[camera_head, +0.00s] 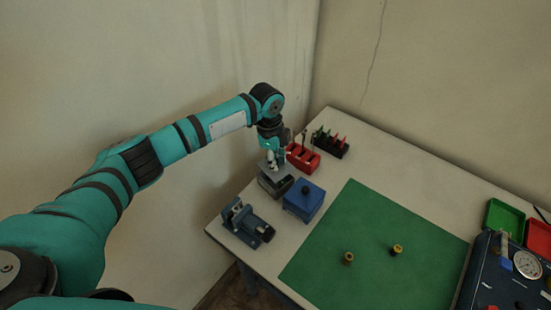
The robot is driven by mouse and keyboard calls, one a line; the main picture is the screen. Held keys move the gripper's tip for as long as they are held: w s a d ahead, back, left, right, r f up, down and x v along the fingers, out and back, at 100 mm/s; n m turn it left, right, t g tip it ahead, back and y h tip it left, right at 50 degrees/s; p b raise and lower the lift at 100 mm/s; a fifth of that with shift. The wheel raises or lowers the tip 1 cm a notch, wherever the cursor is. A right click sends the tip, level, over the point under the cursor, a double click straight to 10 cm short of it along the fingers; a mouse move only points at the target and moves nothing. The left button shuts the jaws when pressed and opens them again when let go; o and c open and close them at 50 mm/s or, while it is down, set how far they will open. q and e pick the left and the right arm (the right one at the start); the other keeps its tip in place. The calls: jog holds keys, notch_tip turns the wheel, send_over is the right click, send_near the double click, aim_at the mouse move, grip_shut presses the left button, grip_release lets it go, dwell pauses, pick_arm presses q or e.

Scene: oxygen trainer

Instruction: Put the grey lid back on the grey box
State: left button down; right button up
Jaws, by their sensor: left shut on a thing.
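The grey box (272,189) stands near the back left edge of the table, just left of a blue lidded box. The grey lid (280,174) is at the top of the grey box. Whether it rests fully on the rim or is slightly above it is too small to tell. My left gripper (271,163) reaches down from above and is shut on the grey lid, at its top. The fingers and wrist hide part of the lid. My right gripper is not in view.
A blue box (304,200) stands close on the right, and a blue vise (247,223) in front. Red (303,158) and black (330,144) racks stand behind. The green mat (370,255) holds two small knobs. Green and red trays and a gauge panel (505,276) are at right.

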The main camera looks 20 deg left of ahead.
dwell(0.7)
pick_arm(q)
jog(key=shift+f, duration=0.25)
jog(key=shift+f, duration=0.6)
jog(key=shift+f+b, duration=0.9)
jog(key=shift+f, duration=0.4)
jog(key=shift+f, duration=0.1)
jog(key=c, duration=1.1)
grip_release()
